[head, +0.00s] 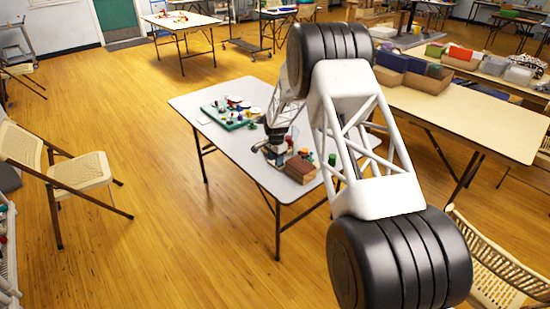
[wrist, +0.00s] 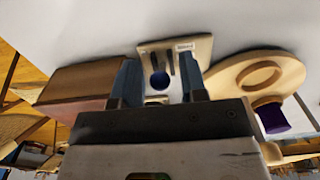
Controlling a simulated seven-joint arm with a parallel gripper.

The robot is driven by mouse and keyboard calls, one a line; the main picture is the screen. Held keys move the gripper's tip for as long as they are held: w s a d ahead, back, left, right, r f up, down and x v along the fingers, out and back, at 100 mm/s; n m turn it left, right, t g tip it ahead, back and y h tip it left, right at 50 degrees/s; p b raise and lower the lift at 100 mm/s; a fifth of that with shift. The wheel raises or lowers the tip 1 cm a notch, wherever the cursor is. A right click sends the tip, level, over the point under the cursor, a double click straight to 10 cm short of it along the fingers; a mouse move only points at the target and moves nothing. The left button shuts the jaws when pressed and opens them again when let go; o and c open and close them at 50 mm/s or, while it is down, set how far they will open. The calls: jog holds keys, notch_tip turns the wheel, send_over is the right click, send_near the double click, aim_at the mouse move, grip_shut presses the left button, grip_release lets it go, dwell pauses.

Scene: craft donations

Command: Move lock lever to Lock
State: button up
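In the wrist view a pale wooden plate (wrist: 147,47) carries a small white label (wrist: 184,46), whose text is too small to read, and dark slots or bars. In the head view my gripper (head: 275,139) is low over the grey table among small objects, and the lever cannot be made out.
A brown box (wrist: 75,85) stands left of the fingers and a round wooden piece (wrist: 285,72) with a purple block (wrist: 272,118) stands close on the right. A green tray (head: 228,122) with colourful pieces lies farther back on the table (head: 190,104).

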jog(key=c, duration=0.6)
jog(key=shift+w+d, duration=0.1)
jog(key=shift+w+d+r, duration=0.25)
jog(key=shift+w+d, duration=0.2)
jog(key=shift+w, duration=0.05)
